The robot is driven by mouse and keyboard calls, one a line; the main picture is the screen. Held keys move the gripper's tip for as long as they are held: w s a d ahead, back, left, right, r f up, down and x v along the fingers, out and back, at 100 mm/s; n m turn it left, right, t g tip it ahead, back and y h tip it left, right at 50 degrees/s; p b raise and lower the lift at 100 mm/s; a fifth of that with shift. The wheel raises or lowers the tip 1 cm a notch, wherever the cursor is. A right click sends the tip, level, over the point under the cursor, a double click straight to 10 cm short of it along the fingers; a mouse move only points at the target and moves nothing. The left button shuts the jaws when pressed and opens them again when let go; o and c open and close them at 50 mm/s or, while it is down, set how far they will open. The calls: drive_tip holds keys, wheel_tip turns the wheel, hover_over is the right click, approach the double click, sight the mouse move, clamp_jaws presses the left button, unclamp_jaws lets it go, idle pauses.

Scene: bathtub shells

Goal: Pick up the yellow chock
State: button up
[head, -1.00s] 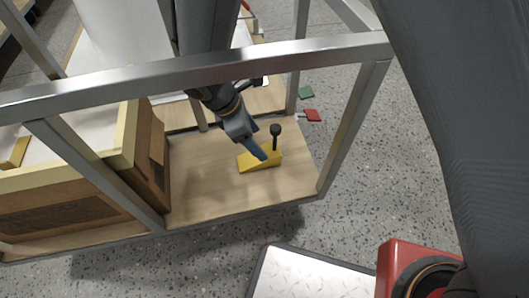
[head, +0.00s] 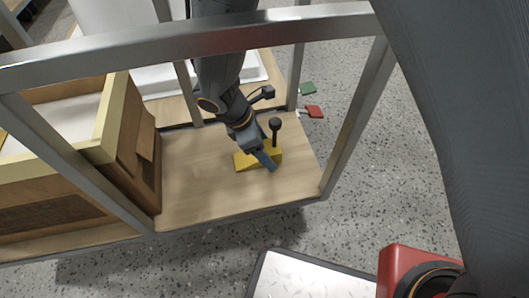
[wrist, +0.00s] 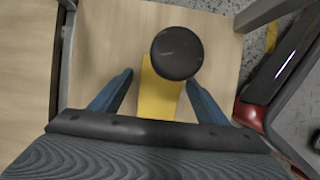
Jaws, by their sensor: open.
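The yellow chock (head: 243,161) lies on the wooden shelf board inside the metal frame. A black post with a round knob (head: 275,125) stands up at its right end. My gripper (head: 268,150) is over the chock, partly hiding it. In the wrist view the chock (wrist: 158,95) lies between the two blue fingers of my gripper (wrist: 158,88), with a gap on each side. The fingers are apart and empty. The black knob (wrist: 177,53) hides the chock's far part in that view.
A metal bar (head: 190,45) of the frame crosses above the shelf, and a post (head: 355,120) stands at the right. A wooden crate (head: 125,150) is on the left. The bare shelf board (head: 200,190) is clear in front.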

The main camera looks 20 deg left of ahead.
drive_tip(key=c, duration=1.3)
drive_tip(key=shift+r, duration=0.2)
